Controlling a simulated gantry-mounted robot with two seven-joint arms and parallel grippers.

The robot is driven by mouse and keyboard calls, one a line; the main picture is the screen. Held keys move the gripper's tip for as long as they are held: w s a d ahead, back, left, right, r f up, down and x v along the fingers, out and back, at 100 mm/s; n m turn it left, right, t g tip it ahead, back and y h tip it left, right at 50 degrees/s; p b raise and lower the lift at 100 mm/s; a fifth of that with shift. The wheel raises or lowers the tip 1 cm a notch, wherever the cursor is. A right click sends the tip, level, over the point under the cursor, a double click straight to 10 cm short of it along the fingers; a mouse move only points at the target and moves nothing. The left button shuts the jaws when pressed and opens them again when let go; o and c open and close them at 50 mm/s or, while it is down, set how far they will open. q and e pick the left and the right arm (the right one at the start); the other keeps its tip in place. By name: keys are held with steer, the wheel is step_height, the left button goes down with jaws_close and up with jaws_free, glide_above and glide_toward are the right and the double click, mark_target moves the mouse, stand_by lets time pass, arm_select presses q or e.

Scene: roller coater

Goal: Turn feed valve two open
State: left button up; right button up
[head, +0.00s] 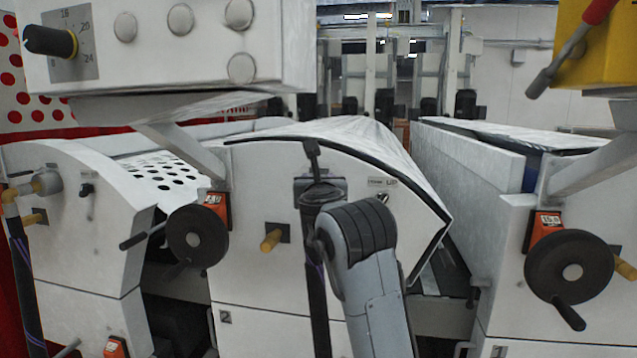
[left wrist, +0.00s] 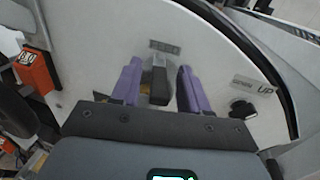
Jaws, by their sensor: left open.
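My left arm reaches up in front of the middle machine unit, marked 2. My left gripper (left wrist: 158,68) shows in the left wrist view as two purple fingers, spread apart. A dark grey valve handle (left wrist: 158,80) stands in the gap between them, with space on each side; I cannot tell how deep it sits. In the head view a black handle (head: 312,152) sticks up in front of unit 2's white panel (head: 260,180). The fingertips are hidden there by my wrist and arm. My right gripper is not in view.
A black handwheel (head: 197,236) with an orange counter (head: 217,209) is left of my arm. A yellow knob (head: 271,240) sits lower on the panel. Another handwheel (head: 570,268) is at right. A control box (head: 200,45) overhangs the upper left.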

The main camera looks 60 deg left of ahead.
arm_select(q)
steer(key=v, duration=1.1)
steer(key=shift+p, duration=0.3)
